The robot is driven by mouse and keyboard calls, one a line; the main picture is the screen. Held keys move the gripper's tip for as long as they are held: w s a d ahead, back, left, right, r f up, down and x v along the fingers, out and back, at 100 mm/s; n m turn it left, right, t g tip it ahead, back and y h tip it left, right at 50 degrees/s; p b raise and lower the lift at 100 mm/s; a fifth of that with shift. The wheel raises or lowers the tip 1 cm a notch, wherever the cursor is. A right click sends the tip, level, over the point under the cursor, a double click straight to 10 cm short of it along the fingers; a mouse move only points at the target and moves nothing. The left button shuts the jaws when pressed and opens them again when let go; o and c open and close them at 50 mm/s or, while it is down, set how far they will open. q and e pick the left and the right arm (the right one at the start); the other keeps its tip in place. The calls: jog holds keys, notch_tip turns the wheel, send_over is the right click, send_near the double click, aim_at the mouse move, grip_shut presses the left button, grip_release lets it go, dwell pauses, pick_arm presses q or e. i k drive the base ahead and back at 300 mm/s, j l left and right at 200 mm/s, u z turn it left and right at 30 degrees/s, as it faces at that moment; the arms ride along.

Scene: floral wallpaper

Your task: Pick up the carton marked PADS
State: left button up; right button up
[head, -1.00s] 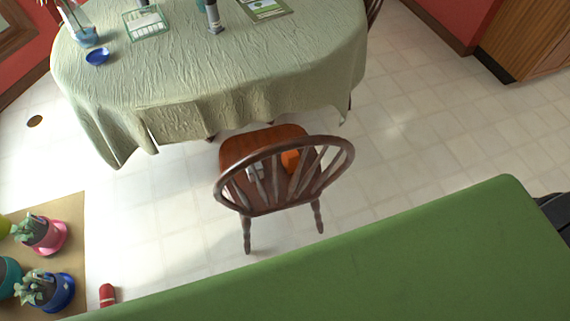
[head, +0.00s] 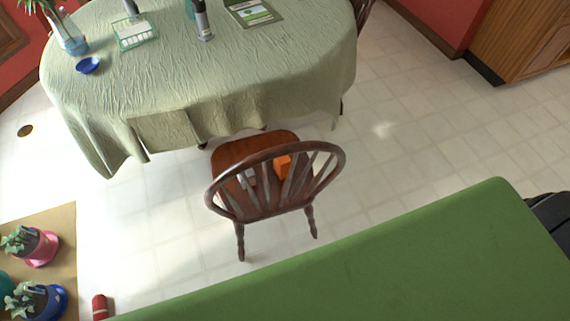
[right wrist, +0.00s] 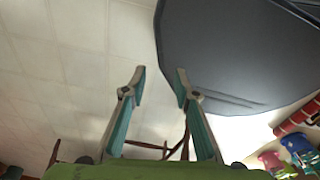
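I cannot make out any carton marked PADS in either view; no lettering is readable. An orange box-like thing (head: 283,165) and a small whitish thing (head: 247,178) rest on the seat of the wooden chair (head: 228,152), partly hidden by its back spindles. My right gripper (right wrist: 160,78) shows in the right wrist view with its two fingers apart and nothing between them. My left gripper is in neither view.
A cloth-covered table (head: 270,75) holds a blue bowl (head: 88,65), a glass-like box (head: 135,32), a grey bottle (head: 202,20) and a green-and-white flat item (head: 253,11). Potted plants stand lower left near a red cylinder (head: 99,307). Tiled floor (head: 440,130) right of the chair is clear.

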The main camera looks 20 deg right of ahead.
aim_at(281, 165)
jog(key=l+u, duration=0.1)
jog(key=l, duration=0.4)
jog(key=l+u, duration=0.1)
jog(key=l, duration=0.4)
jog(key=k+l+u, duration=0.15)
jog(key=l, duration=0.35)
jog(key=l+u, duration=0.1)
jog(key=l, duration=0.4)
jog(key=k+l+u, duration=0.1)
jog(key=l, duration=0.35)
jog(key=i+l+u, duration=0.15)
jog(key=l+u, duration=0.15)
jog(key=l, duration=0.55)
jog(key=i+l+u, duration=0.1)
jog(key=l+u, duration=0.25)
jog(key=l, duration=0.55)
jog(key=l+u, duration=0.3)
jog(key=l, duration=0.55)
jog(key=k+l+u, duration=0.15)
jog(key=l+u, duration=0.2)
jog(key=l, duration=0.55)
jog(key=l+u, duration=0.15)
jog(key=l, duration=1.25)
